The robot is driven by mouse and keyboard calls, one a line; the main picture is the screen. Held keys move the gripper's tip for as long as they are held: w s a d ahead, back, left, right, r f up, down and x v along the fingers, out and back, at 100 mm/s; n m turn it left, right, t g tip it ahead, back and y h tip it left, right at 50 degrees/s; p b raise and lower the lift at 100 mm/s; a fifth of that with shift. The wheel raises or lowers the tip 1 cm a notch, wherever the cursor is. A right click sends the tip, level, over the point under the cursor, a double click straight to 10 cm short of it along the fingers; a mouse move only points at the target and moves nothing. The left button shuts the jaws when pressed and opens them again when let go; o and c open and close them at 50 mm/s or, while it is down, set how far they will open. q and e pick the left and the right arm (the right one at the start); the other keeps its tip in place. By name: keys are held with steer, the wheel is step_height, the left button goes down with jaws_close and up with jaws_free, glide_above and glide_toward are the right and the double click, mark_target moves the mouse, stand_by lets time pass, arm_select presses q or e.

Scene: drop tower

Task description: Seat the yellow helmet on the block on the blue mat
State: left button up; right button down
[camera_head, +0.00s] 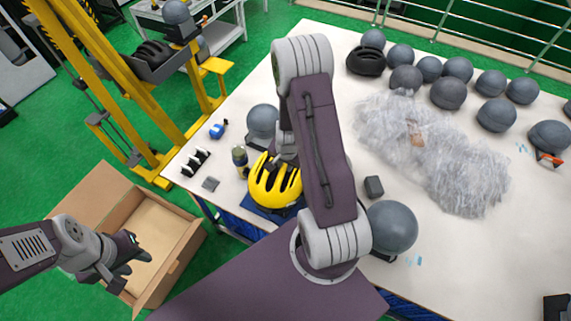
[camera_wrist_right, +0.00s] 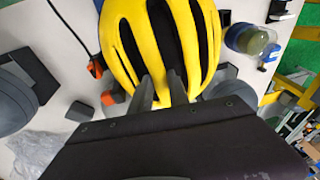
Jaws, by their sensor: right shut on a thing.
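The yellow helmet (camera_head: 268,188) is over the blue mat (camera_head: 252,208) near the table's front left edge. My right gripper (camera_wrist_right: 160,92) is shut on the helmet's shell at its vents, and the yellow shell (camera_wrist_right: 120,48) fills the upper middle of the right wrist view. The block under the helmet is hidden, so I cannot tell whether the helmet touches it. My right arm covers part of the mat in the head view. My left gripper (camera_head: 122,266) hangs over the open cardboard box, away from the table; its jaw opening is unclear.
A grey headform (camera_head: 262,122) stands just behind the helmet, and another (camera_head: 392,228) stands right of my arm. A small jar (camera_head: 240,158) is left of the helmet. Crumpled clear plastic (camera_head: 430,150) and several grey headforms fill the right and back. The cardboard box (camera_head: 185,275) is on the floor.

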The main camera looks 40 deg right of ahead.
steer(key=c, duration=1.2)
jaws_free()
steer(key=c, duration=0.3)
steer(key=shift+c, duration=0.2)
steer(key=shift+r, duration=0.15)
steer(key=shift+p+v, duration=0.9)
steer(key=shift+p, duration=0.15)
steer(key=shift+w+d+r, duration=0.1)
steer(key=shift+w+r, duration=0.05)
steer(key=shift+w, duration=0.05)
steer(key=p+v, duration=0.2)
steer(key=w+p+v, duration=0.1)
steer(key=p+v, duration=0.1)
steer(key=p, duration=0.1)
steer(key=shift+s+d+r, duration=0.1)
steer(key=shift+d+r, duration=0.1)
steer(key=shift+r, duration=0.35)
